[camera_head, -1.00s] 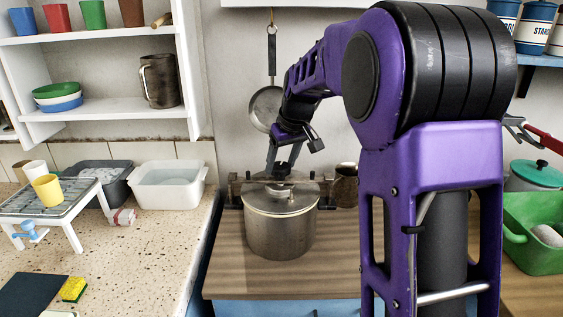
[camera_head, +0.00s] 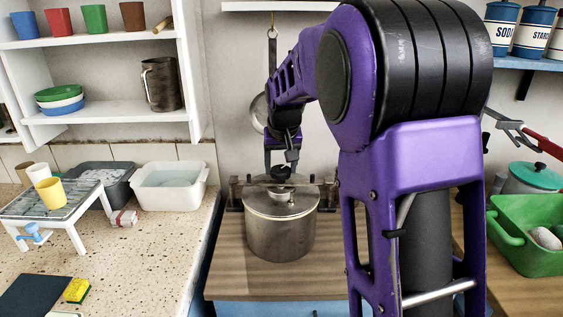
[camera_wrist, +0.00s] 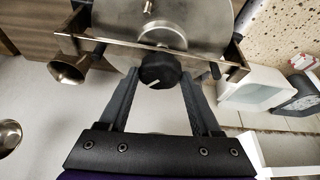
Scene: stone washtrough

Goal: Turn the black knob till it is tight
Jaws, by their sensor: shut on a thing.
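The black knob (camera_wrist: 158,70) is round with a pale line on its face, in the wrist view. It sits at the middle of a metal bar (camera_wrist: 150,48) fixed across the pot's lid side. My gripper (camera_wrist: 158,78) has its two fingers on either side of the knob and is shut on it. In the head view the knob (camera_head: 281,173) shows as a small dark shape behind the lidded steel pot (camera_head: 280,232), with my gripper (camera_head: 281,164) reaching down to it from above. The finger contacts are too small to see there.
A pan (camera_head: 258,112) hangs on the wall behind my arm. A white basin (camera_head: 170,190) stands on the speckled counter to the left. The wooden top (camera_head: 235,275) before the pot is clear.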

